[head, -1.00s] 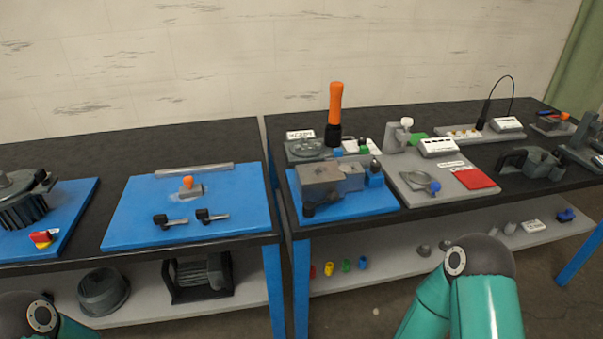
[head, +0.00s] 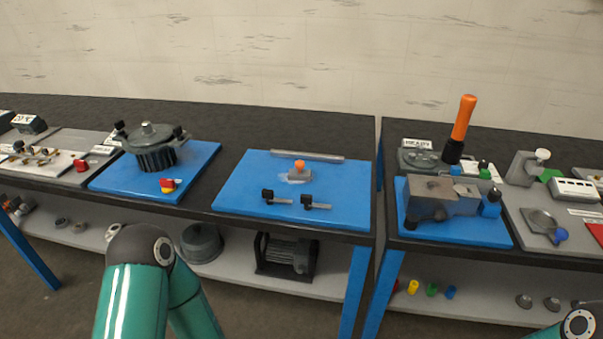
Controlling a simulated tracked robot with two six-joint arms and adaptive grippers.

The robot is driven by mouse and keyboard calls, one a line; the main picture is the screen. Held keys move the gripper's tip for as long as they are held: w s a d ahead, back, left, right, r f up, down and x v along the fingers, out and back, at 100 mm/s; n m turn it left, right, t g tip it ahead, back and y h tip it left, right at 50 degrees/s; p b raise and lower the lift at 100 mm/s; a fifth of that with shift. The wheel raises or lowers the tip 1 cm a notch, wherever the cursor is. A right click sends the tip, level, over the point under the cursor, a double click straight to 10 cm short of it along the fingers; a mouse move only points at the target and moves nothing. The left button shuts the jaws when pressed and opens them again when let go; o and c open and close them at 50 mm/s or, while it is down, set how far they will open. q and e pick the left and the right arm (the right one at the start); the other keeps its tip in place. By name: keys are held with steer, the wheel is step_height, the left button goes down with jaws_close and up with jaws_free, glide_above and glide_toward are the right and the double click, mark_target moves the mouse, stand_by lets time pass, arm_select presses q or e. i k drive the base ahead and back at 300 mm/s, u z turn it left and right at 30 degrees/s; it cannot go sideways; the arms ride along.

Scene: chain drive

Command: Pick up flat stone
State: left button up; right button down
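I cannot tell for certain which thing is the flat stone. On the middle blue board (head: 240,200) lie a small pale grey flat piece with an orange knob (head: 299,170), a long grey bar (head: 307,155) along the back edge, and two dark-headed clamp screws (head: 313,203) near the front. Only the upper links of my left and right arms show, at the lower left and the lower right corner. Neither gripper is in view.
A grey vise-like block (head: 440,192) sits on the right blue board. A narrow gap separates the two tables. A motor (head: 287,256) is on the lower shelf.

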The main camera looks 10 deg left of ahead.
mark_target(299, 175)
steer(key=u, duration=0.1)
steer(key=i, duration=0.2)
steer(key=z, duration=2.8)
steer(key=k, duration=1.7)
steer(key=u, duration=1.3)
steer(key=i, duration=0.75)
steer(key=u, duration=0.15)
